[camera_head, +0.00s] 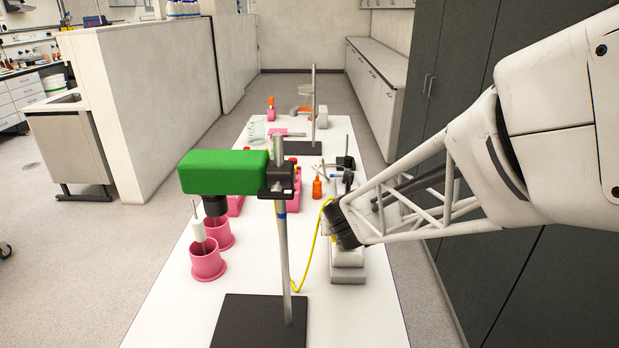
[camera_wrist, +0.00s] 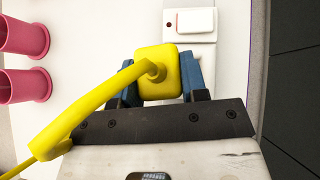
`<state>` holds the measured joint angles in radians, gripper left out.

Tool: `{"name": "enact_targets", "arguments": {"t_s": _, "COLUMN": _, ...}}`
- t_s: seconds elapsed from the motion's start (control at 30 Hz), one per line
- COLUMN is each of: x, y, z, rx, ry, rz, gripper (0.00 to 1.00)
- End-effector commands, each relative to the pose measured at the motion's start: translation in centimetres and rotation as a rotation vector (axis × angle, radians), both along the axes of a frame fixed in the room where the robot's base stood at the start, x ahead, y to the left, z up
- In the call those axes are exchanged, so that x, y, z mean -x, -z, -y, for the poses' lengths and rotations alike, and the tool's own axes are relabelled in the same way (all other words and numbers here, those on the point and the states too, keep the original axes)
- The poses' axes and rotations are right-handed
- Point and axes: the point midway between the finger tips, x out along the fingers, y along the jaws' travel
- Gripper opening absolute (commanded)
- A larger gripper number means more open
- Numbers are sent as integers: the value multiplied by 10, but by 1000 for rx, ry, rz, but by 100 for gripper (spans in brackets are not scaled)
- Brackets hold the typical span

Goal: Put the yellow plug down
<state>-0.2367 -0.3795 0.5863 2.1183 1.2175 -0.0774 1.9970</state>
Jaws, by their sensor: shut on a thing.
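The yellow plug (camera_wrist: 170,84) sits between the blue fingers of my gripper (camera_wrist: 158,70) in the wrist view, and the fingers are shut on it. Its thick yellow cable (camera_wrist: 85,105) bends off to the lower left. In the head view my gripper (camera_head: 342,226) is above the right side of the white table, over a pale box (camera_head: 348,274). The plug body is hidden there behind my gripper, but the cable (camera_head: 314,245) shows hanging down towards the stand. I cannot tell whether the plug touches anything below.
A stand with a black base (camera_head: 258,322) and a green device (camera_head: 224,172) is left of my gripper. Pink cups (camera_head: 207,263) stand further left. A white switch (camera_wrist: 190,21) with a red dot lies just beyond the plug. Bare table (camera_head: 375,315) shows at the front right.

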Motion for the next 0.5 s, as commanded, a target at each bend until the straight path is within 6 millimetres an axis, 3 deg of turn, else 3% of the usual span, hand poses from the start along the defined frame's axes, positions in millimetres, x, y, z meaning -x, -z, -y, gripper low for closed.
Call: {"name": "enact_targets", "arguments": {"t_s": 0.5, "x": 7, "y": 9, "z": -28, "rx": -2, "ry": -119, "rz": 2, "gripper": 8}}
